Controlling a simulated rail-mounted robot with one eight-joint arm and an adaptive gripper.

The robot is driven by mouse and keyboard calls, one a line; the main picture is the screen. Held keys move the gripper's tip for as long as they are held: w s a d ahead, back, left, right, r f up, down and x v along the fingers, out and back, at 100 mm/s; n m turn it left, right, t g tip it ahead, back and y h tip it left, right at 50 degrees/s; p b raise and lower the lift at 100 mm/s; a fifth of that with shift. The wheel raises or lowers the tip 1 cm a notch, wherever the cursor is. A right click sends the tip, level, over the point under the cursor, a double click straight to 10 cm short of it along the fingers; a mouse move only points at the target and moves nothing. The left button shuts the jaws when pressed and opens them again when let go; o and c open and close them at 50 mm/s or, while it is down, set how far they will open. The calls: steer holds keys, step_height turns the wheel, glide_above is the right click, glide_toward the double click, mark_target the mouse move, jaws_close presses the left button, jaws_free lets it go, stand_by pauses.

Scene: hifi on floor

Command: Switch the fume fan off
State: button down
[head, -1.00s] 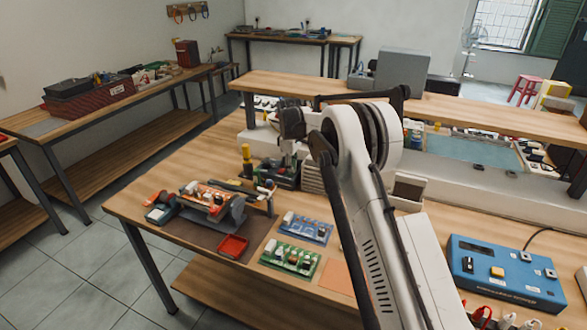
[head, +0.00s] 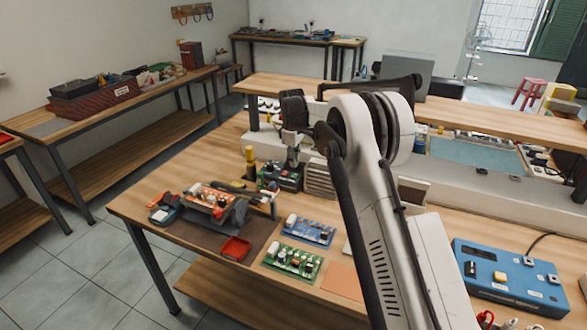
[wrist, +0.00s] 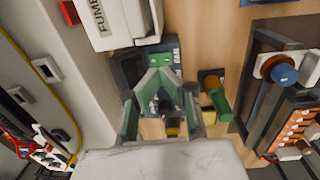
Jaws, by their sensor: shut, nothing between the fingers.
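The fume fan (wrist: 112,22) is a white box with a label reading "FUME", at the top left of the wrist view. In the head view its slatted pale body (head: 320,182) stands on the bench, partly behind my arm. I cannot make out its switch for certain. My gripper (wrist: 160,84) is shut and empty. It points down over a dark box with a green face (wrist: 132,66), beside the fan. In the head view my gripper (head: 292,158) is above this dark box; I cannot tell whether they touch.
A yellow-topped post (head: 250,162) stands left of the dark box; its green grip shows in the wrist view (wrist: 218,100). A soldering fixture (head: 215,203), circuit boards (head: 293,260) and a blue power unit (head: 510,278) occupy the bench. A raised shelf (head: 470,118) runs behind.

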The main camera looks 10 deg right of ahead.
mark_target(295, 175)
step_height(295, 175, up, 10)
steer(key=shift+w+d+f, duration=0.2)
steer(key=shift+w+d, duration=0.05)
steer(key=shift+w, duration=0.05)
steer(key=s+d+r+m+t, duration=0.2)
steer(key=s+r+m, duration=0.1)
steer(key=s+r, duration=0.75)
steer(key=s+d+r+m+t, duration=0.1)
steer(key=s+d+r+m, duration=0.15)
steer(key=s+r, duration=0.8)
steer(key=s+f+m+t, duration=0.1)
steer(key=s+f, duration=0.4)
steer(key=s, duration=0.6)
steer(key=s+f+m+t, duration=0.1)
steer(key=s+f+m, duration=0.2)
steer(key=s, duration=0.8)
steer(key=s+d+f+m+t, duration=0.1)
steer(key=s+f+m, duration=0.1)
steer(key=s+f, duration=0.4)
steer(key=s, duration=0.5)
steer(key=shift+s+f+t+b, duration=0.3)
steer(key=shift+s, duration=0.1)
